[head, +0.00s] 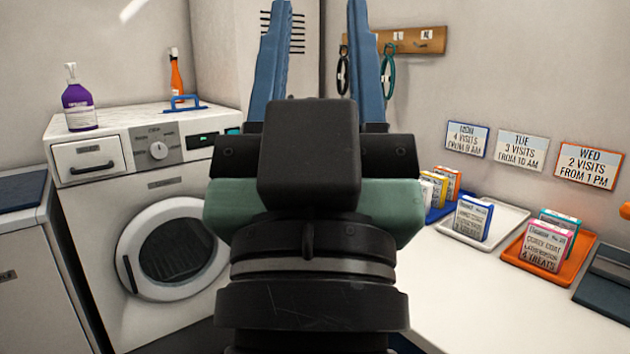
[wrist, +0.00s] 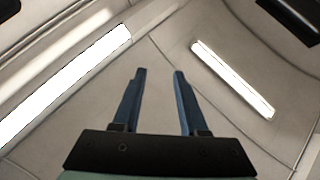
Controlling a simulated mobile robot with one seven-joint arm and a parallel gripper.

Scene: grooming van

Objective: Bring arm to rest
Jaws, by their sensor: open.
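My gripper (head: 318,60) stands upright in the middle of the head view, its two blue fingers pointing up and spread apart. Nothing is between the fingers. In the wrist view my gripper (wrist: 159,98) is also open and empty, with the van's ceiling and two bright light strips beyond it. My wrist and arm hide the middle of the head view, including part of the counter and the wall.
A washing machine (head: 158,195) stands at left with a purple bottle (head: 79,103), an orange bottle (head: 176,75) and a blue-handled brush (head: 186,103) on top. At right, a white counter (head: 480,305) holds a white tray (head: 510,222) and an orange tray (head: 575,262) with small boxes. Loops hang from a wooden rack (head: 420,40).

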